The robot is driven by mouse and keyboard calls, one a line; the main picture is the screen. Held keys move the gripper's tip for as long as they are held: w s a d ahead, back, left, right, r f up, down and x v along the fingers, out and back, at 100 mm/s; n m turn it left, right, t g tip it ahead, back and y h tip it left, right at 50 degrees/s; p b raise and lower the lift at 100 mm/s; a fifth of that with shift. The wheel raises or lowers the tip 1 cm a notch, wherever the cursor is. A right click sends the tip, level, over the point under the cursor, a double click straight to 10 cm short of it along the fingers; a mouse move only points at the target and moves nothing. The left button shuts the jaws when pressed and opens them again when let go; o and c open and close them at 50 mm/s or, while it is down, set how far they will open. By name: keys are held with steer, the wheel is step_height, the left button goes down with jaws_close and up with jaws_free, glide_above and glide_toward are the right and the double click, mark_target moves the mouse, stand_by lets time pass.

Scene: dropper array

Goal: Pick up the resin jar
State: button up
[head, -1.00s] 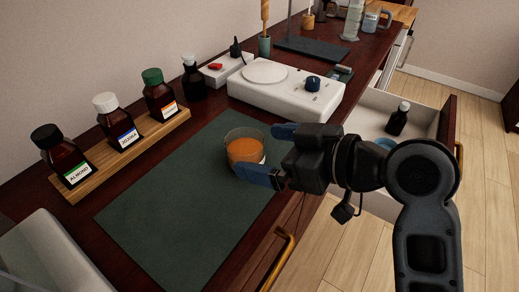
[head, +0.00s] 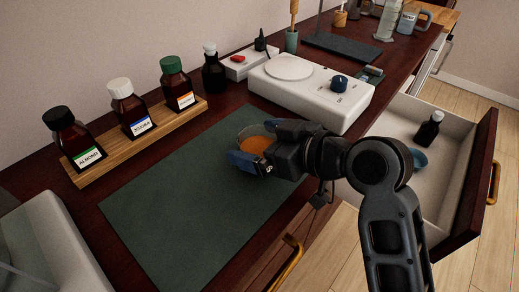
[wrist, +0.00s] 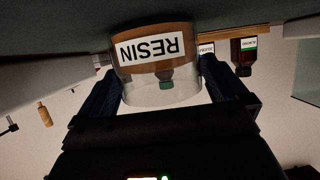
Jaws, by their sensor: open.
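The resin jar (head: 254,146) is a clear glass jar with orange-brown contents. It stands on the dark green mat (head: 180,205) near the mat's back right part. In the wrist view the jar (wrist: 158,52) appears upside down, its white RESIN label facing the camera. My gripper (head: 258,143) is open, with its blue fingers on either side of the jar. In the wrist view one finger is at the left and one at the right of the jar. I cannot tell whether they touch the glass. The gripper body hides part of the jar in the head view.
A wooden rack (head: 140,140) with several labelled bottles stands left of the mat. A white hotplate-like device (head: 310,95) stands behind the jar. An open drawer (head: 470,170) on the right holds a dark bottle (head: 428,130) and a blue dish (head: 418,158). The mat's front is clear.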

steer(key=shift+c, duration=0.2)
steer(key=c, duration=0.9)
